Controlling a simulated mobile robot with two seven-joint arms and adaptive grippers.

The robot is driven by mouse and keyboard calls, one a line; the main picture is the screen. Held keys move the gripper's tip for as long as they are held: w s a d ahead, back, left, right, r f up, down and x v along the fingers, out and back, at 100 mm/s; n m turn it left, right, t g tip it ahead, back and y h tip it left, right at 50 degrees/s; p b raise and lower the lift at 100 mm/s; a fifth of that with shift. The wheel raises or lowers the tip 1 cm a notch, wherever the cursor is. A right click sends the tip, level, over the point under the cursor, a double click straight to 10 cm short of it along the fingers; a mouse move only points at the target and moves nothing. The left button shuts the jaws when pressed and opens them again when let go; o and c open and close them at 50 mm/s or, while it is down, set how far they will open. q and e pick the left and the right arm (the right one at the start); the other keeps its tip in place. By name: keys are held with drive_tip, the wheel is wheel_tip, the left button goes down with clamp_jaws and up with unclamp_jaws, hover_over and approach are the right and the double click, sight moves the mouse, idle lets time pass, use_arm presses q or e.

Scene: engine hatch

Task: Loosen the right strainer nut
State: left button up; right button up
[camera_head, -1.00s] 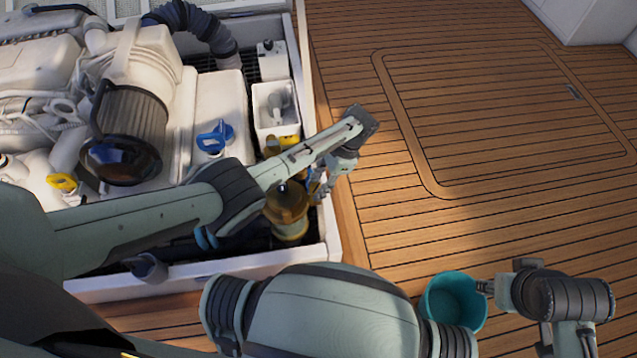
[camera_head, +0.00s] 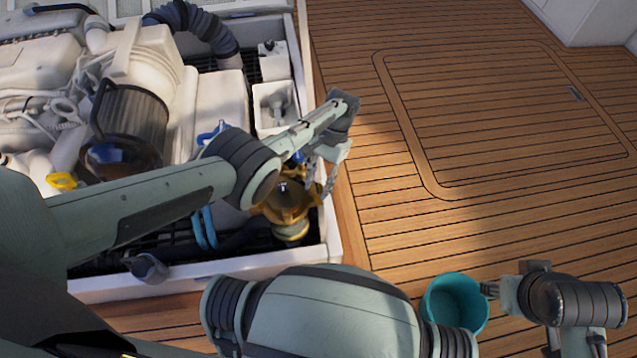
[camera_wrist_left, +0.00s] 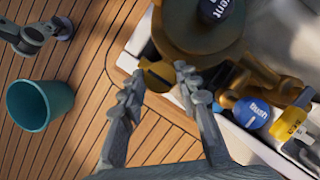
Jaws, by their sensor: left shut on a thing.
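The brass strainer (camera_head: 291,232) stands in the near right corner of the engine hatch. My left gripper (camera_head: 322,184) is at the strainer's right side. In the wrist view its fingers (camera_wrist_left: 160,92) lie on either side of the nut, and it is shut on it. The exact contact is partly hidden. My right gripper (camera_head: 488,289) is beside the teal bucket's rim; its fingers are too small to judge.
The teal bucket (camera_head: 454,306) stands on the wooden deck (camera_head: 480,120), which is otherwise clear. The white hatch rim (camera_head: 327,225) runs close to the strainer. The engine (camera_head: 150,55) fills the left side. A blue valve handle (camera_wrist_left: 251,113) and yellow handle (camera_wrist_left: 290,124) are near the gripper.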

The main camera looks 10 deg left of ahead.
idle(0.5)
use_arm(q)
drive_tip(key=o, duration=1.2)
drive_tip(key=shift+c, duration=0.2)
drive_tip(key=v, duration=1.2)
drive_tip(key=shift+s, duration=0.1)
